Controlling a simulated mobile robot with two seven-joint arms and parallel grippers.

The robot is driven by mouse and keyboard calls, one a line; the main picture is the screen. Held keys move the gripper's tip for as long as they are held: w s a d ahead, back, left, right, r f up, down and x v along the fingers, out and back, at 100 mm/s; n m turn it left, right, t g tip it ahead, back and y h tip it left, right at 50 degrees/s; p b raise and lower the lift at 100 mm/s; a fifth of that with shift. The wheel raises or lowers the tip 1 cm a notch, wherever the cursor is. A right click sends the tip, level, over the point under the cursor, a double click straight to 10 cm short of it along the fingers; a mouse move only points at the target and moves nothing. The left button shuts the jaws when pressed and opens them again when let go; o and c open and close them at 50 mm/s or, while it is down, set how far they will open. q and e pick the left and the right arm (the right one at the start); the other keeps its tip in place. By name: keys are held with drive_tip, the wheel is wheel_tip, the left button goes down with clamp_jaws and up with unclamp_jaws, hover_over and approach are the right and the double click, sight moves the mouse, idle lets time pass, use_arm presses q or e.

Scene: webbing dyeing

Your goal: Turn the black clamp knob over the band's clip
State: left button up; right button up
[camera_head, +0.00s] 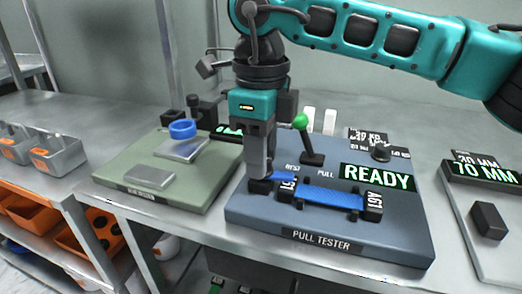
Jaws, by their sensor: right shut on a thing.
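My right gripper (261,172) comes down from above at the left end of the pull tester (320,243). It is shut on the black clamp knob (259,187), which is mostly hidden by the fingers. A blue band (335,197) lies flat along the tester, just right of the gripper. Black labelled clips sit on it: a left clip (287,187) close to the knob and a right clip (374,204) at the far end. How far the knob is turned cannot be told. My left gripper is not in view.
A lever with a green ball (300,121) stands close behind the gripper, by the REST and PULL marks. The tester's display (377,177) reads READY. A green station (125,179) with a blue ring (182,129) is at left, a 70 MM gauge (485,170) at right.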

drive_tip(key=shift+m, duration=0.6)
drive_tip(key=o, duration=1)
drive_tip(key=shift+o, duration=0.2)
wheel_tip(320, 180, up, 13)
drive_tip(key=p, duration=0.3)
